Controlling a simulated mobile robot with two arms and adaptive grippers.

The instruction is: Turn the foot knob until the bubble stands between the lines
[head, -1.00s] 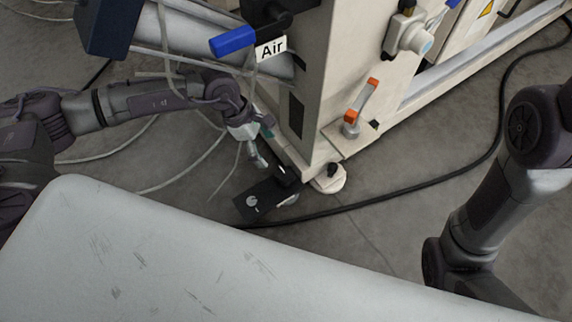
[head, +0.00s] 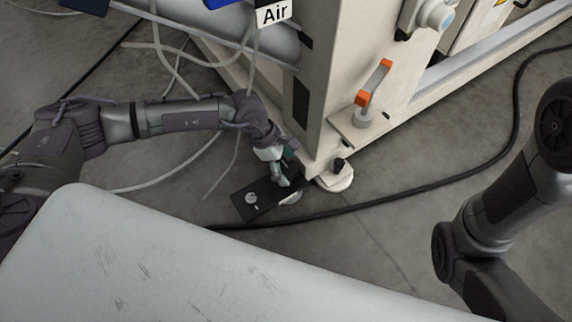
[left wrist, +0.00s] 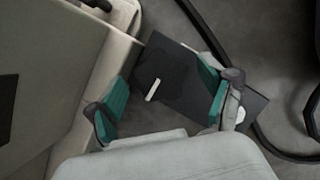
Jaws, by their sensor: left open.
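My left gripper (head: 279,181) is at the machine's near bottom corner, over the black plate (head: 239,209) on the floor. In the left wrist view its two green-padded fingers (left wrist: 165,97) stand apart. Between and beyond them is a dark, many-sided shape with a white mark, which looks like the foot knob (left wrist: 176,73); I see no finger touching it. The black plate (left wrist: 255,106) lies beneath. Another foot with a black knob (head: 338,164) on a white disc stands to the right. I cannot make out a bubble or its lines. My right gripper is out of view.
The cream machine frame (head: 325,120) rises beside the left gripper, with an orange-ended handle-like part (head: 374,85) on its ledge. A black cable (head: 420,190) crosses the floor and pale hoses (head: 160,183) lie at left. A grey surface (head: 170,260) fills the foreground.

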